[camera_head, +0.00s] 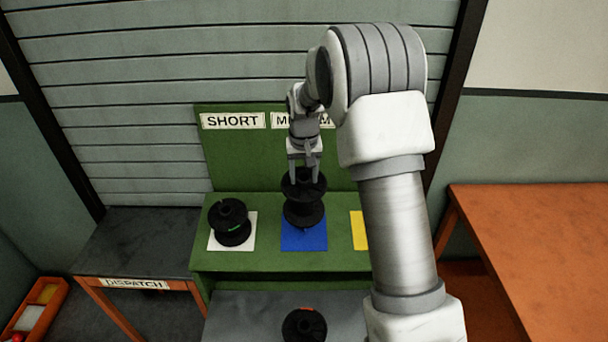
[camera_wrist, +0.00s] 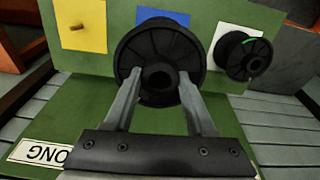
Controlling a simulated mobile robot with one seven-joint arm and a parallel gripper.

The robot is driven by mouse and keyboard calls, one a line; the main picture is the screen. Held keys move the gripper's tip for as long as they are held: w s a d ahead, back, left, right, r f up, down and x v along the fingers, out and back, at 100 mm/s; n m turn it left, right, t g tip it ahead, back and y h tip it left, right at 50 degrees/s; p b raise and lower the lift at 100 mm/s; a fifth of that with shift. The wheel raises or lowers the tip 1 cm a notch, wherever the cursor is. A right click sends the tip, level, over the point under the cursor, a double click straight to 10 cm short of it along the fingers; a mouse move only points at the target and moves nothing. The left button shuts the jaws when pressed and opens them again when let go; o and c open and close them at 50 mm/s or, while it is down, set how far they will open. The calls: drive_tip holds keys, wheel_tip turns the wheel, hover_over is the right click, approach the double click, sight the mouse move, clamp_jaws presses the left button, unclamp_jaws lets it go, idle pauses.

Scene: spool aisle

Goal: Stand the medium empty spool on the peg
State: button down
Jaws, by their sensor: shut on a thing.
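A black spool (camera_head: 304,214) is upright over the blue square (camera_head: 292,244) below the partly covered MEDIUM label (camera_head: 281,120). My gripper (camera_head: 305,180) is above it, shut on its top hub. In the wrist view the fingers (camera_wrist: 160,76) grip the hub of the spool (camera_wrist: 140,50), whose flange hides most of the blue square (camera_wrist: 165,16).
A smaller black spool with a green mark (camera_head: 230,224) stands on the white square (camera_head: 216,243). The yellow square (camera_head: 358,230) shows a bare peg (camera_wrist: 76,28) in the wrist view. Another black spool (camera_head: 303,326) is on the grey surface in front. An orange table (camera_head: 540,240) stands right.

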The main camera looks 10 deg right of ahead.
drive_tip(key=shift+w+d+f+b, duration=0.1)
drive_tip(key=shift+w+f+b, duration=0.15)
drive_tip(key=shift+f+b, duration=0.65)
drive_tip(key=shift+w+f+b, duration=0.2)
drive_tip(key=shift+f+b, duration=0.2)
drive_tip(key=shift+f, duration=0.95)
wheel_tip(320, 180, down, 7)
drive_tip(key=w+b, duration=0.1)
drive_tip(key=b, duration=0.4)
idle(2.4)
drive_tip(key=shift+c, duration=0.7)
unclamp_jaws()
drive_tip(key=shift+d, duration=0.1)
drive_tip(key=shift+r, duration=0.1)
drive_tip(key=s+r, duration=0.1)
drive_tip(key=r, duration=0.4)
drive_tip(key=s+r, duration=0.1)
drive_tip(key=r, duration=0.5)
drive_tip(key=s+r, duration=0.1)
drive_tip(key=r, duration=0.5)
drive_tip(key=shift+a, duration=0.3)
